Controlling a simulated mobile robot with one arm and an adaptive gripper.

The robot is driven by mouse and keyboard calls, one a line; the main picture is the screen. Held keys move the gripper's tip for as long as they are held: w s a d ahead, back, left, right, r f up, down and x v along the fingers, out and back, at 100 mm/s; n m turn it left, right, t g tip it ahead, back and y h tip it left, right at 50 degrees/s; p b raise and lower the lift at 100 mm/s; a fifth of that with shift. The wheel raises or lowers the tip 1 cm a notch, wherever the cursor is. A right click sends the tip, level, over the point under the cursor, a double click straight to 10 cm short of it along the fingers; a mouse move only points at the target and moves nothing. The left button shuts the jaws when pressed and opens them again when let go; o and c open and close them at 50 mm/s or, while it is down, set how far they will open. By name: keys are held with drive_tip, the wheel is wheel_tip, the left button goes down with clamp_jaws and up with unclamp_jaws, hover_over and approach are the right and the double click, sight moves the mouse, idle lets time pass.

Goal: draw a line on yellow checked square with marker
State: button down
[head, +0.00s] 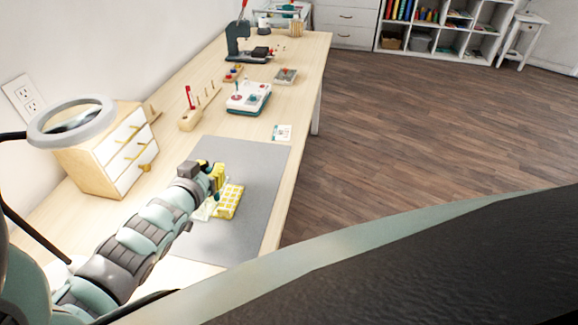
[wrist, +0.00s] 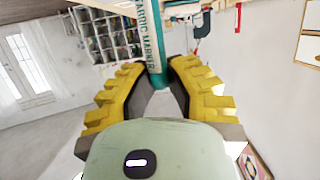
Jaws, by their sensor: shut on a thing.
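The yellow checked square (head: 231,206) lies on the grey mat (head: 258,165) in the head view. Its upper left part is hidden behind my gripper (head: 217,178), which is over or just beside it. A pale piece (head: 204,211) shows at its left edge. In the wrist view my gripper (wrist: 152,92) has its yellow fingers shut on a white and teal marker (wrist: 148,30) with "fabric marker" printed on its barrel. The marker cannot be made out in the head view. I cannot tell whether its tip touches the square.
A small drawer cabinet (head: 88,168) and a ring magnifier (head: 50,134) stand left of the mat. The mat's right side is clear.

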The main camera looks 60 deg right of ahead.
drive_tip(key=shift+w+d+b, duration=0.2)
drive_tip(key=shift+d+b, duration=0.2)
drive_tip(key=shift+d, duration=0.15)
drive_tip(key=shift+w+d+b, duration=0.2)
drive_tip(key=shift+d+b, duration=0.15)
drive_tip(key=shift+b, duration=0.1)
idle(0.8)
drive_tip(key=shift+w+d+b, duration=0.2)
drive_tip(key=shift+d+b, duration=0.3)
drive_tip(key=shift+d, duration=0.1)
drive_tip(key=shift+w+d+b, duration=0.15)
drive_tip(key=shift+d+b, duration=0.35)
drive_tip(key=shift+d, duration=0.05)
idle(1.1)
drive_tip(key=shift+w+d+b, duration=0.2)
drive_tip(key=shift+d+b, duration=0.15)
drive_tip(key=shift+b, duration=0.15)
idle(0.5)
drive_tip(key=shift+r, duration=0.25)
idle(0.5)
drive_tip(key=shift+w+f, duration=0.1)
drive_tip(key=shift+f, duration=0.15)
idle(1.1)
drive_tip(key=shift+s+a, duration=0.25)
drive_tip(key=shift+a, duration=0.15)
idle(0.4)
